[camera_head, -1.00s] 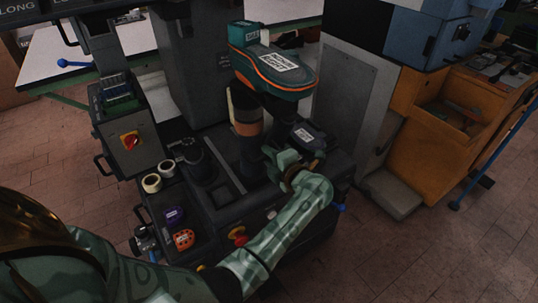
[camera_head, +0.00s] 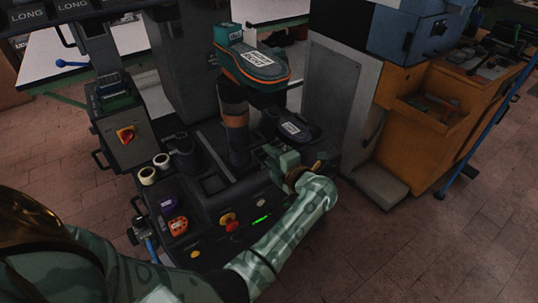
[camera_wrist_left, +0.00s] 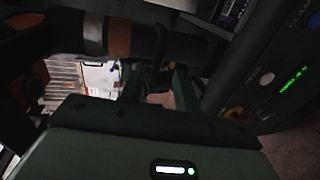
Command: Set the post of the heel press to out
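The heel press shows in the head view as a dark machine with a teal and orange labelled head (camera_head: 250,66) on top. Below the head stands a dark post (camera_head: 236,140) with a copper band. The banded post also crosses the top of the left wrist view (camera_wrist_left: 118,38). A dark labelled pad (camera_head: 293,127) sits right of it. My left gripper (camera_head: 278,160) is in front of the pad, right of the post. In the wrist view its two fingers (camera_wrist_left: 158,85) look spread, with a dark bar beyond them; contact is unclear. My right gripper is not seen.
The press's front panel carries a red knob on yellow (camera_head: 229,221) and a green lit display (camera_head: 262,219). Tape rolls (camera_head: 154,169) and purple and orange items (camera_head: 176,224) lie at its left.

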